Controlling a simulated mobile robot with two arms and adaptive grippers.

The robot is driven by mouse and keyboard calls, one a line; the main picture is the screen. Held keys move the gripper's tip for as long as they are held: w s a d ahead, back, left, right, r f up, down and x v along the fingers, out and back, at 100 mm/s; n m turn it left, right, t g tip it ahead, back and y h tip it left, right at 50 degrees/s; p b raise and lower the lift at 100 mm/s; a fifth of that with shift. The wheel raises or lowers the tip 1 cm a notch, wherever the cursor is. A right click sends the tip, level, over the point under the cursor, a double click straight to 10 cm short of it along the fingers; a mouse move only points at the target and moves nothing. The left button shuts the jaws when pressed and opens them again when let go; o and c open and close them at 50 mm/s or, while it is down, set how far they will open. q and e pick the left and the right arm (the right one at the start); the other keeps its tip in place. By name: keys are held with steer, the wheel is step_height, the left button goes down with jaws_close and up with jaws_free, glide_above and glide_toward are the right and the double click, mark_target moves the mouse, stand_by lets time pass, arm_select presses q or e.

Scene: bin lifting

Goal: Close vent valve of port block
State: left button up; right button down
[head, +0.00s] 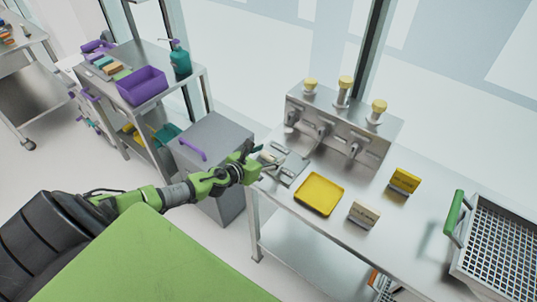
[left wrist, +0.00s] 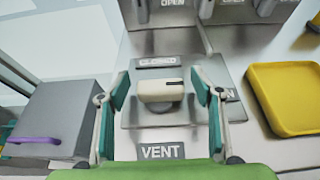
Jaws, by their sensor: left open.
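In the left wrist view, the vent valve shows as a beige handle (left wrist: 160,97) with a dark mark, lying crosswise on a grey metal plate (left wrist: 150,118). A CLOSED label (left wrist: 160,61) is above it and a VENT label (left wrist: 162,152) below. A label ending in N, partly hidden by a finger, is at its right. My left gripper (left wrist: 160,84) is open, one finger on each side of the handle; contact cannot be told. In the head view my left gripper (head: 262,163) is at the plate (head: 291,171) at the table's left end. My right gripper is out of view.
A metal block (head: 330,122) with several valves and yellow caps stands behind the plate. A yellow tray (head: 319,194) is right of it. Small signs (head: 404,181) and a wire basket (head: 497,250) are further right. A grey box (head: 215,150) stands beside the table.

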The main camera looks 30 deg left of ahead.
arm_select(q)
steer(key=c, duration=1.1)
